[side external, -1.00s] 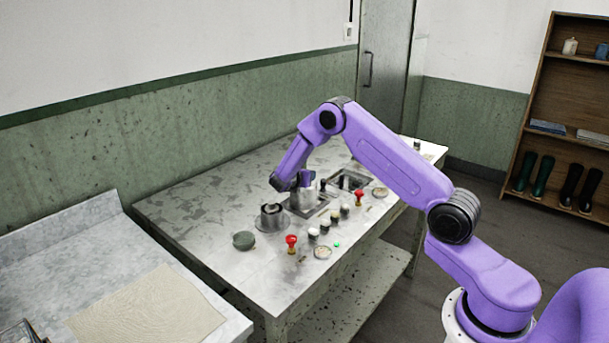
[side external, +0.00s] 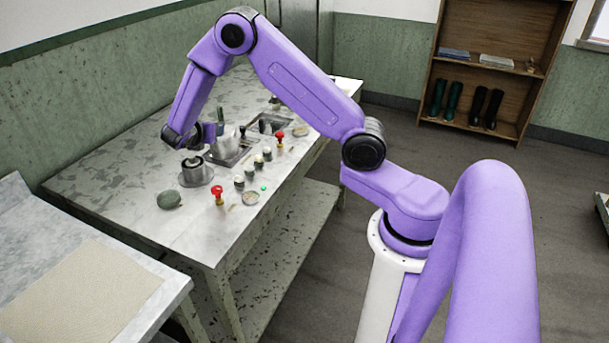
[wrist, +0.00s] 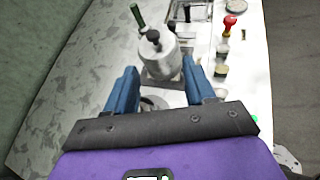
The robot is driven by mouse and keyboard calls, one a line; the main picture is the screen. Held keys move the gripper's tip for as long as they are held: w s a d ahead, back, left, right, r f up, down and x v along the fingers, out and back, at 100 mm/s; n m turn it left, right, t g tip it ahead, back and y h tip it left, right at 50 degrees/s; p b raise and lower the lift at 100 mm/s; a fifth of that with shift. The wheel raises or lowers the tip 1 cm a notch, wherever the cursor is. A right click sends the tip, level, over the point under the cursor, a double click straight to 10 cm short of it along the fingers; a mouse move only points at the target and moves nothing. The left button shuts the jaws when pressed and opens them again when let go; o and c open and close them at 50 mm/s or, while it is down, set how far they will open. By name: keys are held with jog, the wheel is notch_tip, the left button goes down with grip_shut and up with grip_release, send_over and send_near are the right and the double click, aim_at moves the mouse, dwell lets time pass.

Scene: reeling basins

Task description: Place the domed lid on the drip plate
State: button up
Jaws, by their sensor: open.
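A silvery rounded vessel-like piece with a black knob, which looks like the domed lid (wrist: 160,60), stands by the basins; it also shows in the side view (side external: 226,145). My gripper (wrist: 161,68) is open, its two blue fingers on either side of the near part of this piece, with nothing clearly held. In the side view my gripper (side external: 210,132) is low over the bench, just left of the silvery piece. Contact is too small to tell.
A sunken basin (side external: 268,123) is set in the bench. A red-handled tool (side external: 218,193), several small jars (side external: 240,184), a shallow dish (side external: 250,198) and a grey-green rounded lump (side external: 168,200) stand near the front. The bench's left part is clear.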

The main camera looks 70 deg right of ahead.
jog(key=s+a+r+m+g+y, duration=0.1)
jog(key=s+a+r+m+y, duration=0.15)
jog(key=s+a, duration=0.55)
jog(key=s+a+r+m+g+y, duration=0.1)
jog(key=s+a+r+m+y, duration=0.25)
jog(key=s, duration=0.85)
jog(key=s+a+m+g+y, duration=0.1)
jog(key=s+a+y, duration=0.1)
jog(key=s, duration=0.8)
jog(key=s+a+m+g+y, duration=0.1)
jog(key=s+a+y, duration=0.2)
jog(key=s, duration=0.6)
jog(key=shift+s+a+y, duration=0.2)
jog(key=shift+s+y, duration=0.15)
jog(key=shift+y, duration=0.35)
